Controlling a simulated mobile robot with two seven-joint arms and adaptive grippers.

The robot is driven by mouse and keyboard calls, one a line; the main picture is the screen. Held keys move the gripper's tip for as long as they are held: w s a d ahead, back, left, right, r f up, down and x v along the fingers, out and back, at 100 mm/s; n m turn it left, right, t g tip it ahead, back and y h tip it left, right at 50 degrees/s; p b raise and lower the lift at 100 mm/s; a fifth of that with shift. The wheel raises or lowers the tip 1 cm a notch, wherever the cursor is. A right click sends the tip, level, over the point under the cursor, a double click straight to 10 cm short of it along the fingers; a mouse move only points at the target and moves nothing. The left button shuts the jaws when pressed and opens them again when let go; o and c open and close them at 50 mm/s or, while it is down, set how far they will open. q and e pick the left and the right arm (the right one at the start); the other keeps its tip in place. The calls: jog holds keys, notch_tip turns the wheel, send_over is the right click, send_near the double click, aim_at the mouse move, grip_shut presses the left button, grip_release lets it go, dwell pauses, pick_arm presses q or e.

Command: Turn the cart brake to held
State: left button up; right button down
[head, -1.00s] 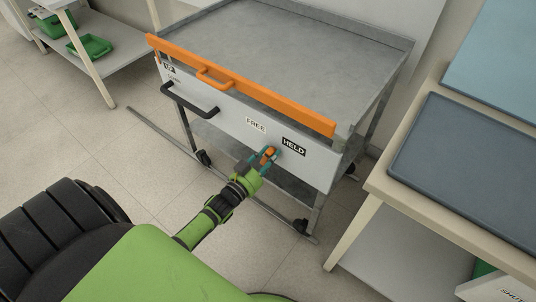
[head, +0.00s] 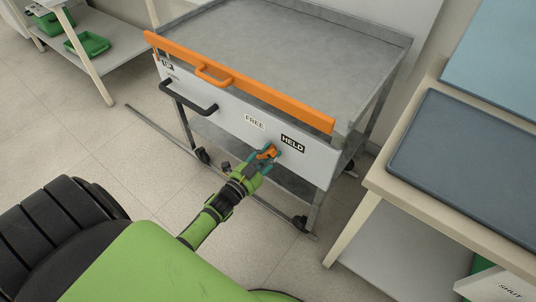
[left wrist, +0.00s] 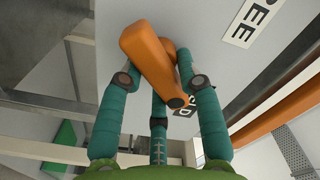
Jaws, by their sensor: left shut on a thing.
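The cart (head: 300,40) is grey metal with a pale front panel. The panel carries a FREE label (head: 255,122) and a HELD label (head: 292,144). The orange brake lever (head: 267,152) sits on the panel below these labels. My left gripper (head: 266,157) is shut on it. In the left wrist view the orange lever (left wrist: 148,58) lies between the teal fingers, its narrower end close to the partly covered HELD label (left wrist: 187,112). The FREE label (left wrist: 250,22) is clear at upper right. The lever's exact setting is hard to tell. My right gripper is not in view.
An orange rail (head: 250,88) runs along the cart's front top edge, with a black handle (head: 188,100) below it. A bench with a dark mat (head: 470,160) stands close on the right. A shelf with green trays (head: 90,45) is at far left. Floor at left is open.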

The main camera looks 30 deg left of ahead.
pick_arm(q)
jog(key=shift+d, duration=0.15)
jog(key=o, duration=1.1)
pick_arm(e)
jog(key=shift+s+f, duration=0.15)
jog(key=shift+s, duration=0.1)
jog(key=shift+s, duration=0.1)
pick_arm(q)
jog(key=s+a, duration=0.1)
jog(key=s, duration=1.1)
